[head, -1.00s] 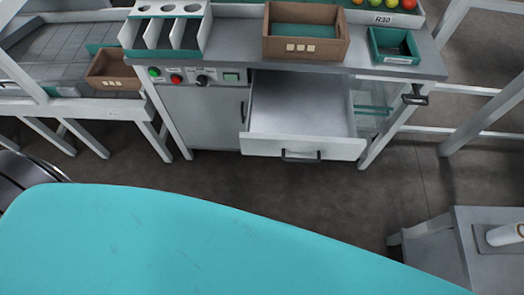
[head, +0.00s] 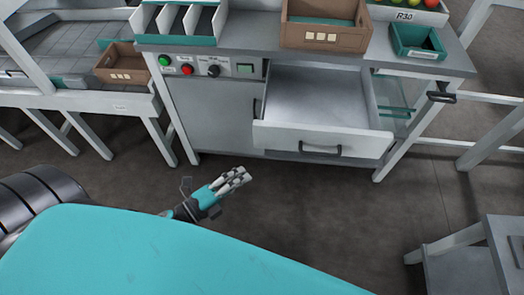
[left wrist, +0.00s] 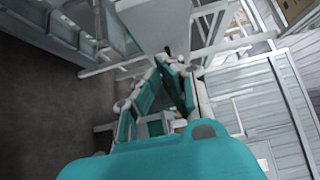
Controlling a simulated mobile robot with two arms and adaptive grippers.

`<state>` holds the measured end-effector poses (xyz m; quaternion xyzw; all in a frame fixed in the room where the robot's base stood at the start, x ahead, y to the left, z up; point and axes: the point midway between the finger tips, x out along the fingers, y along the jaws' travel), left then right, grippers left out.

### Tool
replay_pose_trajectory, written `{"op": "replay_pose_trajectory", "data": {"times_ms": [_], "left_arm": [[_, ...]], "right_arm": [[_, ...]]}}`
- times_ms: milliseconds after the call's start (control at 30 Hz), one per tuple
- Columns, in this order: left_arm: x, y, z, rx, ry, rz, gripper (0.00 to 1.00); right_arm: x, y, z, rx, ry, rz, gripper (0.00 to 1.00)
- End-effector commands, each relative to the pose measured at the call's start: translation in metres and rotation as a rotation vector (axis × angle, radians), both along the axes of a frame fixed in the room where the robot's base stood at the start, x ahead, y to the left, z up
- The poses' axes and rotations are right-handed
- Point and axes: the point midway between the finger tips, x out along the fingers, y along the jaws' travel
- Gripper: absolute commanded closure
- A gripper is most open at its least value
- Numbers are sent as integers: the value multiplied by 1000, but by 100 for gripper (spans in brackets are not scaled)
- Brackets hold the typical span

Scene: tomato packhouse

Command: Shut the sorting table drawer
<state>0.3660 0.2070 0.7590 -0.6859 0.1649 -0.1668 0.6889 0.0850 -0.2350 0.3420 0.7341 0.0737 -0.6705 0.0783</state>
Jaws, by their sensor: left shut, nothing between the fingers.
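The sorting table (head: 258,36) stands ahead in the head view. Its drawer (head: 318,142) is pulled well out and its inside looks empty. A dark handle (head: 320,149) is on the drawer's front. My left gripper (head: 243,174) is shut and empty, in front of the table and apart from the drawer, to the lower left of the drawer front. The gripper's fingers also show in the left wrist view (left wrist: 166,66). My right gripper is not in view.
A brown crate (head: 327,37) and a green box (head: 416,54) are on the tabletop. Control buttons (head: 187,69) are on the table front, left of the drawer. A conveyor (head: 75,97) stands left and a grey stand (head: 462,258) lower right. Floor in front is clear.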

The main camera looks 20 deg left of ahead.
Motion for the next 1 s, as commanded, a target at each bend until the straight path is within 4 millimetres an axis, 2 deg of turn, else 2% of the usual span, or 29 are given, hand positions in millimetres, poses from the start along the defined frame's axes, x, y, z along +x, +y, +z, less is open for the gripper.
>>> {"op": "replay_pose_trajectory", "data": {"times_ms": [100,333,500,700,1000], "left_arm": [[25,-12,3,-4,-3,1,100],[68,-34,2,-4,0,2,100],[90,-24,1,-3,1,2,100],[101,-20,0,-4,3,2,100],[101,-19,-1,-4,3,2,100]], "right_arm": [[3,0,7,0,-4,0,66],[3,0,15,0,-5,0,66],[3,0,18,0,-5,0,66],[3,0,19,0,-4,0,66],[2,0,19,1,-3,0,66]]}}
